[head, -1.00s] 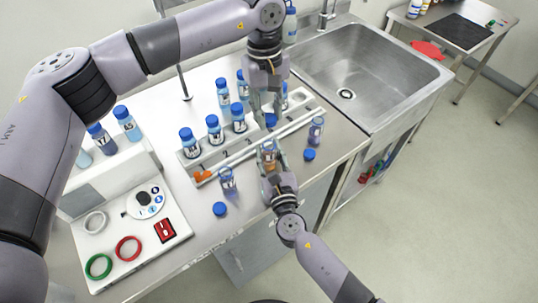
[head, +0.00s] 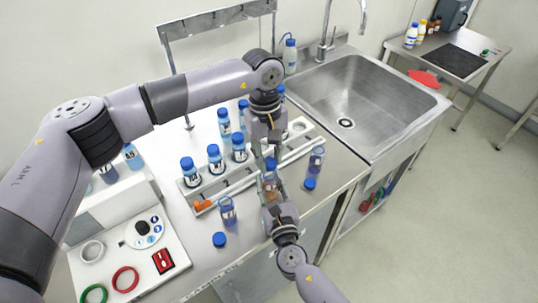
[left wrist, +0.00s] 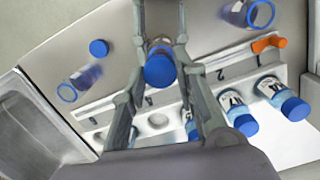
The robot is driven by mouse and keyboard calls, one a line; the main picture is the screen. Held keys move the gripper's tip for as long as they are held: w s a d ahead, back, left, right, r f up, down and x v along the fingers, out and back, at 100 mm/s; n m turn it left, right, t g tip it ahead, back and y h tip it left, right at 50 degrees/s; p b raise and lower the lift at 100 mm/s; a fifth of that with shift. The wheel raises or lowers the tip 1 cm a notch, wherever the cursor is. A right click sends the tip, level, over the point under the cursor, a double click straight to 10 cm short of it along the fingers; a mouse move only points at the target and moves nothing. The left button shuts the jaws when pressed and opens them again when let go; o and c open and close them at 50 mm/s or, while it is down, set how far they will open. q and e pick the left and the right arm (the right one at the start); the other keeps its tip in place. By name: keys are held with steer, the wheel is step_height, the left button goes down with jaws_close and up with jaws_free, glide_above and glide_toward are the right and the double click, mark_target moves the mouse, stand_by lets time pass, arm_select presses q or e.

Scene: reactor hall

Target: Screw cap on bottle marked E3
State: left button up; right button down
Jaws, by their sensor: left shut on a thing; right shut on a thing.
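My left gripper (head: 269,158) points down and is shut on a blue cap (head: 270,164). In the left wrist view the cap (left wrist: 160,70) sits between the fingertips. The cap is right over the mouth of a bottle with orange-brown contents (head: 270,187); whether its thread is engaged I cannot tell. My right gripper (head: 273,196) is shut on this bottle and holds it upright at the front of the bench. The fingers hide much of the bottle, and I cannot read its label.
An uncapped bottle (head: 228,211) with a loose blue cap (head: 219,240) stands left; another uncapped bottle (head: 316,160) with a loose cap (head: 309,184) stands right. A numbered rack (head: 210,194) with several blue-capped bottles is behind. A sink (head: 365,85) lies right.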

mark_target(270, 183)
arm_select(q)
steer(key=shift+f, duration=0.85)
steer(key=shift+f, duration=0.6)
steer(key=m, duration=0.5)
steer(key=shift+m+y, duration=0.3)
steer(key=m, duration=0.4)
steer(key=shift+d, duration=0.15)
steer(key=m, duration=0.3)
steer(key=shift+y, duration=0.4)
steer(key=o, duration=0.7)
steer(key=shift+c, duration=0.2)
